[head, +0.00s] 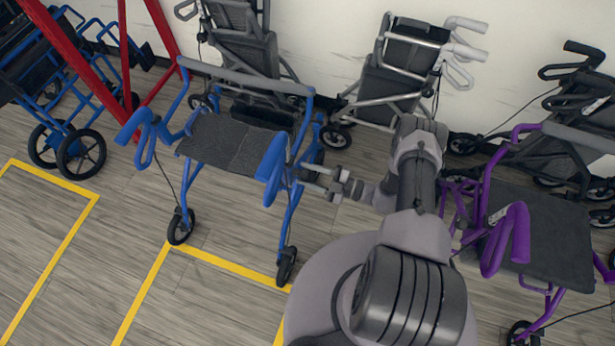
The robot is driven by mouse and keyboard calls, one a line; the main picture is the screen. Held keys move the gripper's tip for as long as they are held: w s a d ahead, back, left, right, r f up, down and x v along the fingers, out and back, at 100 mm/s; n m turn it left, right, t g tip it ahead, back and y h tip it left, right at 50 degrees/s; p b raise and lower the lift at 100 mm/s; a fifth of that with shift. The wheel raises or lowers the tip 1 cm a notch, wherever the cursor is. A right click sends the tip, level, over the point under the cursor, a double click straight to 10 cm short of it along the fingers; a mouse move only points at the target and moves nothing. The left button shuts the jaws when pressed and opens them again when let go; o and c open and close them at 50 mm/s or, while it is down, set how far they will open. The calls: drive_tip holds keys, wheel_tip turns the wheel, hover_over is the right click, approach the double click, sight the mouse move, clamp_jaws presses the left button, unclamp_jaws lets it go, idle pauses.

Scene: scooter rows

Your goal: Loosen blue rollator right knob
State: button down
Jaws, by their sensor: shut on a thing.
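The blue rollator (232,146) stands upright left of centre, with a dark seat and blue handles and legs. My gripper (307,178) reaches in from the right to its right side, level with the upper part of the right front leg. The fingers are shut on a small part there, at the place of the right knob. The knob itself is too small and too covered by the fingers to make out clearly. The right blue handle (272,168) is just left of my fingertips.
A purple rollator (508,238) stands at right, close to my arm. Grey rollators (402,75) stand along the white wall. A red frame (125,60) and another blue wheeled walker (60,75) are at left. Yellow floor lines (140,290) mark bays; floor at front left is clear.

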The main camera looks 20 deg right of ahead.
drive_tip(key=n+b, duration=0.1)
drive_tip(key=n, duration=0.2)
drive_tip(key=shift+n+b, duration=0.35)
drive_tip(key=shift+n, duration=0.05)
drive_tip(key=n+b, duration=0.1)
drive_tip(key=n, duration=0.2)
drive_tip(key=shift+n, duration=0.3)
drive_tip(key=n+b, duration=0.1)
drive_tip(key=n, duration=0.2)
drive_tip(key=shift+r+n, duration=0.1)
drive_tip(key=shift+n, duration=0.2)
drive_tip(key=n, duration=0.3)
drive_tip(key=shift+r+n+b, duration=0.1)
drive_tip(key=shift+n+b, duration=0.2)
drive_tip(key=n, duration=0.3)
drive_tip(key=shift+n, duration=0.3)
drive_tip(key=n, duration=0.3)
drive_tip(key=shift+r+n, duration=0.1)
drive_tip(key=shift+n, duration=0.3)
drive_tip(key=n, duration=0.6)
drive_tip(key=shift+s+n, duration=0.1)
drive_tip(key=shift+n, duration=0.3)
